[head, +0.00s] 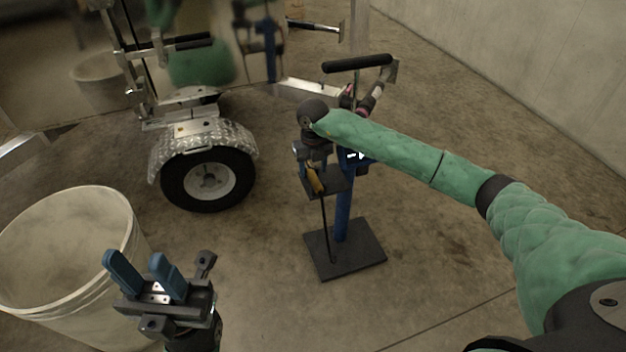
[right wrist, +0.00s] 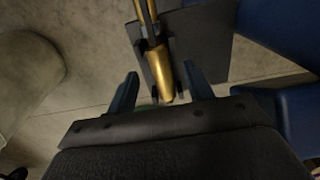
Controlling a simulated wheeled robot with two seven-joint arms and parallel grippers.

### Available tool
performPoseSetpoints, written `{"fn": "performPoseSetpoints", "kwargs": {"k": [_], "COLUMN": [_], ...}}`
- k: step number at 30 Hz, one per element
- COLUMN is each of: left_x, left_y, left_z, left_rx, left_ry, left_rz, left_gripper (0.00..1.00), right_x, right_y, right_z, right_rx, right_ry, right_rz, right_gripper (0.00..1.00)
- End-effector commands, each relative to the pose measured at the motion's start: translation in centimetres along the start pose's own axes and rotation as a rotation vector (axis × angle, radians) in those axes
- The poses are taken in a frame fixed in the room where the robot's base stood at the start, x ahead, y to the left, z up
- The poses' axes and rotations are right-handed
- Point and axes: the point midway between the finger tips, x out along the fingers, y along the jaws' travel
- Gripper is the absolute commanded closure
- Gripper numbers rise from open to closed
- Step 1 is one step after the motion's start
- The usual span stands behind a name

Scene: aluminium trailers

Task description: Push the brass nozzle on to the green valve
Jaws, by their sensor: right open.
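The brass nozzle (head: 315,180) hangs at the small dark shelf of a stand in the middle of the head view. In the right wrist view the nozzle (right wrist: 160,70) lies between the two fingers of my right gripper (right wrist: 161,88), with gaps on both sides. My right gripper (head: 311,162) is open, pointing down over the nozzle in the head view, and partly hidden by its own wrist. My left gripper (head: 147,272) is open and empty at the lower left, beside the bucket. I cannot make out the green valve clearly in either view.
The stand has a blue post (head: 342,215) and a black base plate (head: 345,250). A white bucket (head: 75,240) stands at the left. A trailer wheel (head: 208,180) with its metal fender is behind. The concrete floor at front centre is clear.

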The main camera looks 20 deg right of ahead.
Motion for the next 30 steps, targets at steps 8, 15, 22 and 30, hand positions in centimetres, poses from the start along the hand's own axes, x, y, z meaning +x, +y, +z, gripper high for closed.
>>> {"fn": "performPoseSetpoints", "kwargs": {"k": [8,15,22,30], "left_x": [-0.3,-0.2,-0.3,-0.3], "left_y": [0.2,0.1,0.1,0.1], "left_z": [0.1,0.1,0.1,0.1], "left_rx": [-0.015,-0.015,-0.014,-0.014], "left_ry": [0.004,0.005,0.005,0.004], "left_rz": [-0.006,-0.006,-0.006,-0.006], "left_gripper": [0.64,0.64,0.64,0.64], "right_x": [3.0,2.9,2.9,2.9], "right_y": [0.0,0.0,0.0,0.0], "right_z": [-0.1,-0.1,-0.1,-0.1], "right_rx": [-0.001,-0.001,-0.001,-0.001], "right_ry": [0.0,0.0,0.0,0.0], "right_rz": [0.001,0.001,0.001,0.001], "right_gripper": [0.49,0.6,1.0,1.0]}}
